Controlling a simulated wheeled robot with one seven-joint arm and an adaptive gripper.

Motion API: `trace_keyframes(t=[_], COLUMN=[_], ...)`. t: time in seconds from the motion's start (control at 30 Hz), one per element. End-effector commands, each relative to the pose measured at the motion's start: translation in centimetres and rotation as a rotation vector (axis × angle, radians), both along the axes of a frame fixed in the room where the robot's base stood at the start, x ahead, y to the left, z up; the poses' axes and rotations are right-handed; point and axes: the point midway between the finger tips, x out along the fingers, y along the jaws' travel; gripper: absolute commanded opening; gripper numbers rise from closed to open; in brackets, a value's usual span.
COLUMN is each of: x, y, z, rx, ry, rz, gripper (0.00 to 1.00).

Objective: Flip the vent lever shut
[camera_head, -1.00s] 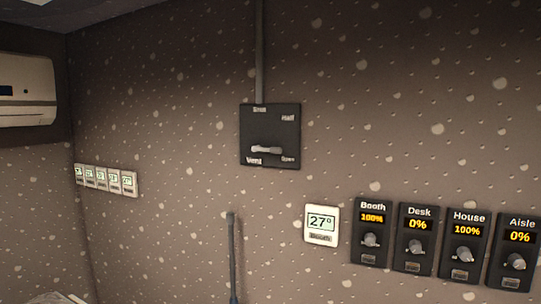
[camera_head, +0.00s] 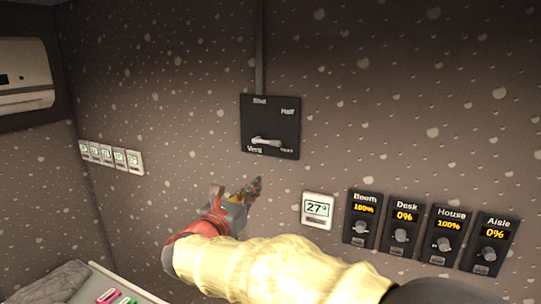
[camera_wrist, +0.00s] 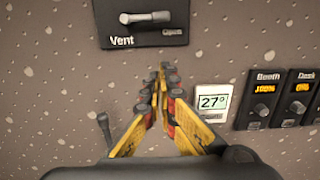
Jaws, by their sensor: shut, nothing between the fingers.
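The vent panel (camera_head: 270,126) is a black plate on the speckled wall, marked Shut at top left, Half at top right, Vent at bottom left and Open at bottom right. Its pale lever (camera_head: 267,141) lies roughly level near the bottom, its free end to the right towards Open. In the wrist view the lever (camera_wrist: 146,17) shows above the fingertips. My gripper (camera_head: 256,187) is below the panel and apart from it. In the wrist view my gripper (camera_wrist: 160,72) has its fingers together, pointing up towards the panel's lower right, holding nothing.
A thermostat reading 27° (camera_head: 318,209) sits right of my gripper. Several black fader panels, one marked Desk (camera_head: 403,222), line the wall further right. A dark upright rod (camera_wrist: 105,130) shows left of the fingers. A conduit (camera_head: 259,50) runs up from the vent panel.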

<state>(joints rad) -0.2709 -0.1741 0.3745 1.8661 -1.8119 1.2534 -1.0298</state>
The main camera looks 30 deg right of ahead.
Motion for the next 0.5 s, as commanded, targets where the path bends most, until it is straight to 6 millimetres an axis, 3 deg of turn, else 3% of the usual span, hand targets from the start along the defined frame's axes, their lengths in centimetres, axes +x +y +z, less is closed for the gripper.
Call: trace_keyframes(t=[0.27, 0.5], x=[0.2, 2.3], y=[-0.4, -3.2], z=[0.0, 0.2], rx=[0.003, 0.003], ry=[0.0, -0.001], rz=[-0.002, -0.005], gripper=[0.0, 0.0])
